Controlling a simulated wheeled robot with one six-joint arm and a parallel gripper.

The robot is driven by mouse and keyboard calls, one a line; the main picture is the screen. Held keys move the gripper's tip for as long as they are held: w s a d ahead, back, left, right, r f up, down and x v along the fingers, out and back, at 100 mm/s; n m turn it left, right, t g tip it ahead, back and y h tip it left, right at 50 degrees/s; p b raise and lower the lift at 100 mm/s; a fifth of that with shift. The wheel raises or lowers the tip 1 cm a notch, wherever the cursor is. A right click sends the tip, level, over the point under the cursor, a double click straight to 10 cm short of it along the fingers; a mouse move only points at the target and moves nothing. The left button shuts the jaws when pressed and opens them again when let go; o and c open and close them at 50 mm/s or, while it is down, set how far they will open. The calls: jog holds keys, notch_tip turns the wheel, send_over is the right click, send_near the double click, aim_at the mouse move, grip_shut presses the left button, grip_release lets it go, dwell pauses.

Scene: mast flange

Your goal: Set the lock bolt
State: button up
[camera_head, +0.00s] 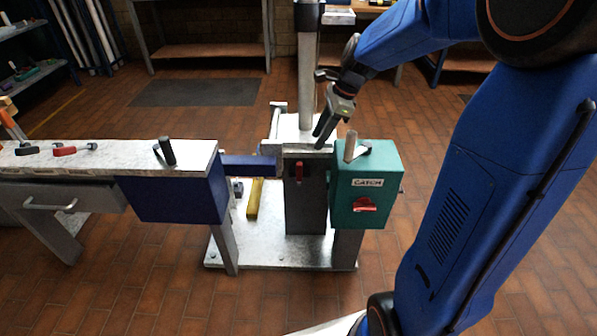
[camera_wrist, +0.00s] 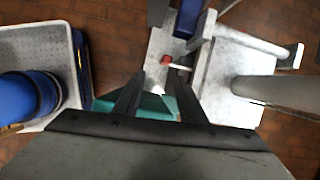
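My gripper (camera_head: 322,130) points down above the centre block (camera_head: 305,205), left of the green CATCH box (camera_head: 381,205). In the wrist view its two fingers (camera_wrist: 159,74) are apart with nothing between them. A small red-ended part with a pale pin (camera_wrist: 167,59) lies beyond the fingertips in that view. In the head view a red handle (camera_head: 299,172) hangs on the block's front; it may be the lock bolt, but I cannot be sure. A blue bar (camera_head: 248,166) reaches from the blue housing (camera_head: 185,200) to the block. The CATCH box has a red knob (camera_head: 365,205).
An upright mast (camera_head: 307,75) stands close behind my gripper. A grey lever (camera_head: 356,148) rises from the green box, and a black-handled one (camera_head: 166,151) from the left bench. A yellow bar (camera_head: 254,198) rests at the base plate (camera_head: 270,252). Open tiled floor lies around.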

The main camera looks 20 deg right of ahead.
aim_at(297, 172)
jog(key=shift+m, duration=0.6)
jog(key=x, duration=0.6)
jog(key=w+x, duration=0.1)
jog(key=x, duration=1.1)
jog(key=shift+w+d+f, duration=0.15)
jog(key=shift+w+d, duration=0.1)
